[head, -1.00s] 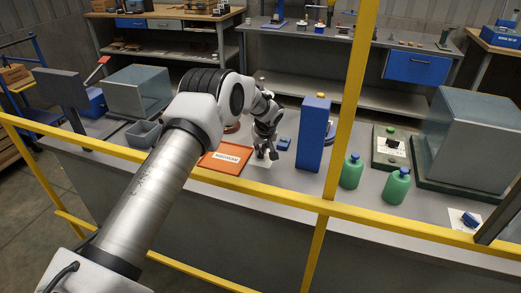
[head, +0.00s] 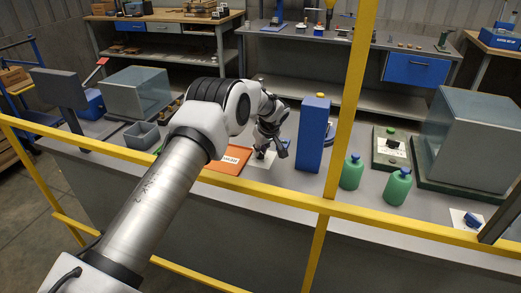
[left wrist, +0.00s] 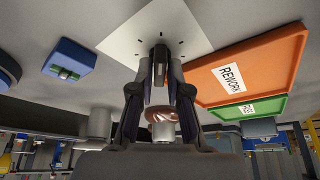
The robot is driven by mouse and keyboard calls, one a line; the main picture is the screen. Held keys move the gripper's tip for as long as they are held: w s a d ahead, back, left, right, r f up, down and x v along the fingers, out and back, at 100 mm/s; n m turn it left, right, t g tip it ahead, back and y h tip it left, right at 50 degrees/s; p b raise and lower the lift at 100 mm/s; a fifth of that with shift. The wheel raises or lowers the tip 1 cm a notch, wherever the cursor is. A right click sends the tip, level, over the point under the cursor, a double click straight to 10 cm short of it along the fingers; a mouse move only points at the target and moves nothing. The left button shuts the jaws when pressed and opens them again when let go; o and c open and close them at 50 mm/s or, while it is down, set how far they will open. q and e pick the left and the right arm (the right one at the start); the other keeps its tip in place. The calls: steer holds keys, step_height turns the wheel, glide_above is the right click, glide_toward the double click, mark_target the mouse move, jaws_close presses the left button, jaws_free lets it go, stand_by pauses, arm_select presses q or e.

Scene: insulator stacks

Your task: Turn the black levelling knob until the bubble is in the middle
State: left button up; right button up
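My left gripper (head: 263,152) points down at the bench beside the orange tray. In the left wrist view its fingers (left wrist: 162,72) stand close on both sides of the black knob (left wrist: 160,58). Whether they press on the knob is not clear. The knob is over a white sheet (left wrist: 122,42) with small dark marks. A blue level block (left wrist: 62,68) with a green vial lies apart from the sheet; the bubble's position is too small to read. The block shows partly behind the gripper in the head view (head: 285,143). My right gripper is out of view.
The orange REWORK tray (left wrist: 275,62) and green PASS tray (left wrist: 255,109) lie close to the gripper. A tall blue box (head: 311,135) and green bottles (head: 352,173) stand to the right. A yellow rail (head: 270,202) crosses in front.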

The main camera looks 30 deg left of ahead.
arm_select(q)
steer(key=shift+o, duration=0.7)
steer(key=shift+f, duration=0.1)
steer(key=v, duration=1.2)
